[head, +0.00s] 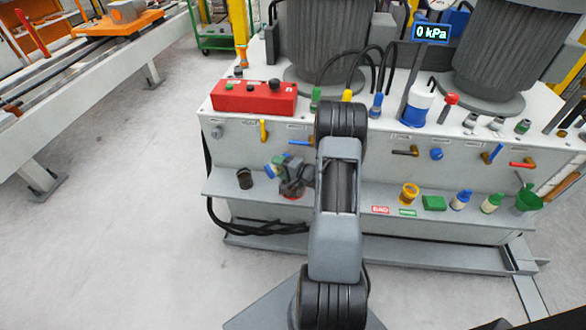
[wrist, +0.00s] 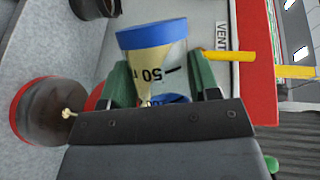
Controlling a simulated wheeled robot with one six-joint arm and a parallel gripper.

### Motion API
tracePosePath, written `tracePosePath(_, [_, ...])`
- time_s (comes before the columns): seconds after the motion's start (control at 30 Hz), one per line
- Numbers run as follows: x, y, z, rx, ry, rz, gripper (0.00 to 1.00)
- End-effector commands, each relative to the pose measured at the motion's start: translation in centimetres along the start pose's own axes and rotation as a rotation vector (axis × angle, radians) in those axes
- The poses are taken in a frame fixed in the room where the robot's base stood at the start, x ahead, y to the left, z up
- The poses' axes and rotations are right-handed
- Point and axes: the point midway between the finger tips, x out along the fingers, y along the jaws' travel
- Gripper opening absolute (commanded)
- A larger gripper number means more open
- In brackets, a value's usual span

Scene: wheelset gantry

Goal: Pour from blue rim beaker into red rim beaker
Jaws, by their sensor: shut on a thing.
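My gripper (wrist: 160,80) is shut on the blue rim beaker (wrist: 152,55), with a green finger on each side in the wrist view. This beaker is clear, with a blue rim, a "50" mark and pale yellow liquid inside. The red rim beaker (wrist: 20,98) is at the left of the wrist view, its inside dark brown, partly cut off by my gripper body. A small pale yellow bit shows over it; I cannot tell if it is a stream. In the head view my gripper (head: 281,171) is over the shelf, left of my arm, and the beakers there are mostly hidden.
A dark cup (head: 245,179) stands on the shelf (head: 222,187) left of my gripper. A red control box (head: 254,96) sits above. Open floor (head: 110,200) lies left.

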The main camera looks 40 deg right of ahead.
Motion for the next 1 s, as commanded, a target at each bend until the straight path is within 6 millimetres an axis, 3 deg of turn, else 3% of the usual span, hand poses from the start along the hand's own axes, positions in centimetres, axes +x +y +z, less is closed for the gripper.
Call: tracePosePath(1.0, [-0.19,-0.60,-0.23,0.102,-0.017,-0.043,0.30])
